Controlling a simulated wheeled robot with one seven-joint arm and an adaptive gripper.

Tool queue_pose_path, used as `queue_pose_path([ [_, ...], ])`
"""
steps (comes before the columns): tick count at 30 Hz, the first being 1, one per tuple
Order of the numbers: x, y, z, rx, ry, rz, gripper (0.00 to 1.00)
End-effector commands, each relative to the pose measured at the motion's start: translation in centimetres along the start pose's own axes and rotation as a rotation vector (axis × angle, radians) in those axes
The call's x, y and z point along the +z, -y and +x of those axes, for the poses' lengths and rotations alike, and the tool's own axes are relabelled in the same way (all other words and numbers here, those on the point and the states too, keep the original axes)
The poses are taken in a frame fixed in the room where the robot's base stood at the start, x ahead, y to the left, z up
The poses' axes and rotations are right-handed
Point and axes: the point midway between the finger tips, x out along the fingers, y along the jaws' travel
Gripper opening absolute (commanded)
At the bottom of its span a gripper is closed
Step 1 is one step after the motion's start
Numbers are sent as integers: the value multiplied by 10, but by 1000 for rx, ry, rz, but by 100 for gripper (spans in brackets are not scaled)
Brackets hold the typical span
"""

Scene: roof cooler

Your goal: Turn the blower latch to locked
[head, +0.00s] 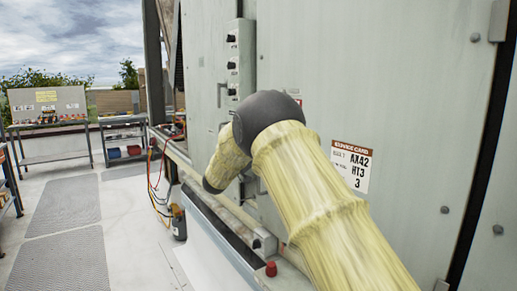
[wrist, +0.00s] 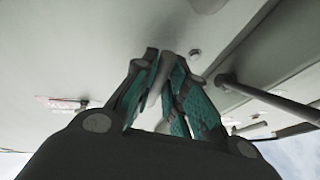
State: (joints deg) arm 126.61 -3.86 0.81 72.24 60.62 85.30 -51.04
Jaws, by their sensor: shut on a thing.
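In the wrist view my gripper (wrist: 172,78), with teal finger pads, is closed around a grey lever-like piece (wrist: 160,78) close to the pale cabinet face. This looks like the blower latch; most of it is hidden between the fingers, so its angle cannot be told. In the head view my yellow-sleeved arm reaches to the cabinet (head: 400,60) and hides the gripper and the latch.
A service card (head: 350,165) is on the cabinet, right of my arm. A black-knobbed control strip (head: 234,62) and a door handle (head: 220,95) are left of it. A red cap (head: 271,268) sits low in front. Workbenches (head: 50,130) stand far left, beyond open floor.

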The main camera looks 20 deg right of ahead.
Motion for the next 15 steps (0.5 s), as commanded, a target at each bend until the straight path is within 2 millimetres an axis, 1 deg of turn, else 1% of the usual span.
queue_pose_path([
  [5, 0, 0, 0, -2, 0, 0, 0],
  [6, 0, 0, 0, -1, 0, 0, 20],
  [9, 0, 0, 0, -1, 0, -1, 35],
  [15, 0, 0, 0, -1, 0, -1, 35],
])
